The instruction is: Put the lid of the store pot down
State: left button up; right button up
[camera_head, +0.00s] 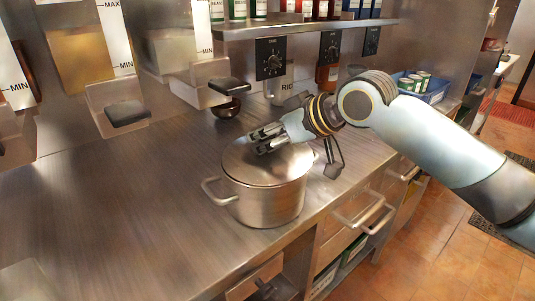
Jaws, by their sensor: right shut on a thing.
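The store pot (268,203) is a steel pot with side handles, standing upright near the front edge of the steel counter. Its lid (250,168) is on top of the pot or just at its rim; I cannot tell whether there is a small gap. My right gripper (262,140) comes in from the right and is shut on the lid at its top. The fingers hide the lid's knob. My left gripper does not show in this view.
The steel counter (130,205) is clear left of the pot. Dispensers with black levers (127,113) hang at the back left. A shelf (300,27) with bottles and a blue crate (432,92) are farther back. Drawers are below the counter.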

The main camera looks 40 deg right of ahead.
grip_shut()
jog(key=shift+r, duration=0.15)
